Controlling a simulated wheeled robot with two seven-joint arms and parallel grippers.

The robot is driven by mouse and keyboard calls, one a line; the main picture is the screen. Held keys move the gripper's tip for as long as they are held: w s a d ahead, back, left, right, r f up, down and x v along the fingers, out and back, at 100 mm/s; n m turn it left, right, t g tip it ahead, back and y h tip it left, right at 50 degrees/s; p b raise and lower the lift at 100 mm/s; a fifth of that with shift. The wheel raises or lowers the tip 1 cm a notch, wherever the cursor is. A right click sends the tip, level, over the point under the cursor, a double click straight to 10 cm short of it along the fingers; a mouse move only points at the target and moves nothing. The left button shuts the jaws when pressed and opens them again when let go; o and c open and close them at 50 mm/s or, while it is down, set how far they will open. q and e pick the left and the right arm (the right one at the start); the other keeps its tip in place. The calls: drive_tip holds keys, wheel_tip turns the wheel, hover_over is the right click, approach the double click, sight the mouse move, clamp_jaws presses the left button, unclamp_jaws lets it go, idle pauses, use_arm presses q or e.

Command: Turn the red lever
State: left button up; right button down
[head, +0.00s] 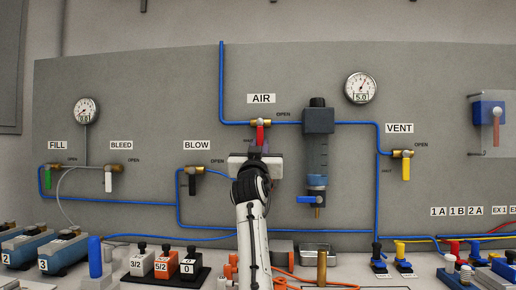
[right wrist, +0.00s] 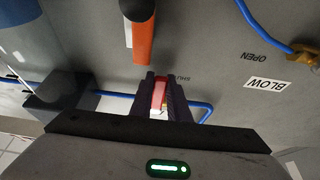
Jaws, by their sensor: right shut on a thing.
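The red lever (head: 261,132) hangs down from the brass valve (head: 261,122) under the AIR sign on the grey panel. It points away from the OPEN mark, which is to the right of the valve. My right gripper (head: 260,150) has come up from below and is shut on the lever's lower part, which it partly hides. In the right wrist view the red lever (right wrist: 160,92) shows between the two dark fingers (right wrist: 162,100). My left gripper is not in view.
A filter unit (head: 318,122) stands close on the right, with a blue handle (head: 309,199). The BLOW valve's black lever (head: 192,184) is on the left, and the yellow VENT lever (head: 406,169) further right. Blue tubing (head: 221,80) runs along the panel. Several switches and blocks line the bench below.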

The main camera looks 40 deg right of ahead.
drive_tip(key=c, duration=1.7)
unclamp_jaws()
drive_tip(key=shift+a, duration=0.1)
drive_tip(key=v, duration=1)
drive_tip(key=shift+s+f, duration=0.1)
